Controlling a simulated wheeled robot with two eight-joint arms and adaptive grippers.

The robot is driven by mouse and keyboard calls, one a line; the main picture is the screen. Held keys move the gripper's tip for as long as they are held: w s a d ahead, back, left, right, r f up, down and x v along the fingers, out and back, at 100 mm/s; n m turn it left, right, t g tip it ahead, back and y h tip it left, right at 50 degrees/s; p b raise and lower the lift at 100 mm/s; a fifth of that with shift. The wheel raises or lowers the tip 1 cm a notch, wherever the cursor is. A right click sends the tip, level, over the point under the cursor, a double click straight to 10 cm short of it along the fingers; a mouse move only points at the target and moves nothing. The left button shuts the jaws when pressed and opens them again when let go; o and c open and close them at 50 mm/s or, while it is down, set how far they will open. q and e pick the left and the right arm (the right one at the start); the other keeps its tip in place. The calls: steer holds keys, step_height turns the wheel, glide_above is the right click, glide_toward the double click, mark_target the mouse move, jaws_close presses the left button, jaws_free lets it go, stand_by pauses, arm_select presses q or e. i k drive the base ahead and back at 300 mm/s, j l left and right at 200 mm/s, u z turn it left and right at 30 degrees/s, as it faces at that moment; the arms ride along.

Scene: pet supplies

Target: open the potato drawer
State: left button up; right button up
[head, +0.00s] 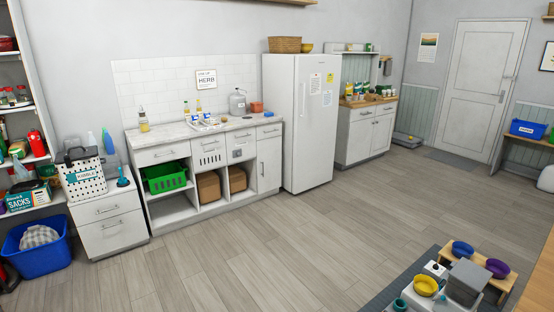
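No drawer in the head view carries a label I can read as potato. The long white counter (205,132) has a row of shut drawers under its top: a wide plain left drawer (153,159), a drawer with vertical slots (211,158), a drawer with small pale markings (241,154), and a narrow right drawer (270,130) above a door. A low white cabinet at the left has a shut upper drawer (98,217) and a shut lower drawer (115,242). I cannot tell which is the potato drawer. Neither of my grippers shows.
Open cubbies below the counter hold a green basket (166,184) and brown boxes (208,187). A white fridge (308,140) stands to its right. A blue bin (40,258) is at the left. Bowls sit on a low bench (500,283) at lower right. The middle floor is clear.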

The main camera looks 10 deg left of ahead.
mark_target(244, 138)
steer(key=i+j+u, duration=0.3)
steer(key=i, duration=0.7)
steer(key=i+u, duration=0.3)
steer(key=i, duration=0.7)
steer(key=i+z, duration=0.1)
steer(key=i, duration=0.6)
steer(key=i+j+z, duration=0.1)
steer(key=i, duration=0.55)
steer(key=i+j+z, duration=0.1)
steer(key=i, duration=0.55)
steer(key=i+j+z, duration=0.35)
steer(key=i, duration=0.15)
steer(key=i+j+z, duration=0.3)
steer(key=i, duration=0.15)
